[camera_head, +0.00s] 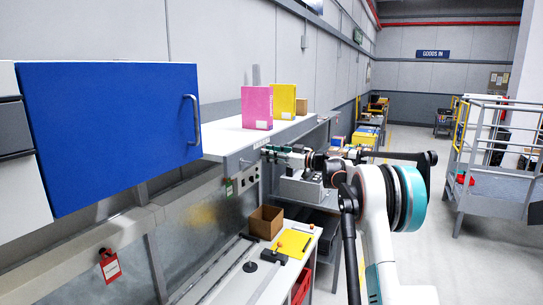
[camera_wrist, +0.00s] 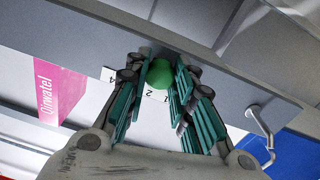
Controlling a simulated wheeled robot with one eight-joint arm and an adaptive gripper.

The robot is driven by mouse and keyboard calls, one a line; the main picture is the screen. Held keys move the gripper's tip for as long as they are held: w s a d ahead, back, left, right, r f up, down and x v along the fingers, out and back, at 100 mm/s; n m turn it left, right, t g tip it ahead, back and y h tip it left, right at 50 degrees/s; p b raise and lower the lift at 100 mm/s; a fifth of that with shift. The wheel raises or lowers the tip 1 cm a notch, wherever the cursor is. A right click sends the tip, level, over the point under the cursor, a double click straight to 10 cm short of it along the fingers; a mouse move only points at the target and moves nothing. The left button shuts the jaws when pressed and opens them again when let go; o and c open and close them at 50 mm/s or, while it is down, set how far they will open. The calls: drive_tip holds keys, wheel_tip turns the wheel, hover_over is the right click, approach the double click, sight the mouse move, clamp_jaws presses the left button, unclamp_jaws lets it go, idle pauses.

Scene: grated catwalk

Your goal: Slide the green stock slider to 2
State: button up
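The green slider knob (camera_wrist: 159,74) is round and sits between the fingers of my gripper (camera_wrist: 162,68) in the wrist view. The teal fingers lie close on both sides of it; I cannot tell whether both touch it. Beside the knob is a white scale (camera_wrist: 150,108) with the marks 4, 2 and 1; the 2 and 1 are just below the knob in the picture, and the 3 does not show. In the head view, my gripper (camera_head: 272,152) is at the front edge of the white shelf (camera_head: 221,143), and the knob cannot be made out.
A pink binder (camera_head: 257,108) and a yellow binder (camera_head: 284,101) stand on the shelf. A blue cabinet door (camera_head: 110,125) with a bar handle is to the left. Below are a brown box (camera_head: 265,222) and a yellow sheet (camera_head: 293,243). The floor at right is clear up to a railed platform (camera_head: 495,190).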

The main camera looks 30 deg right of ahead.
drive_tip(key=o, duration=0.5)
drive_tip(key=v, duration=1.2)
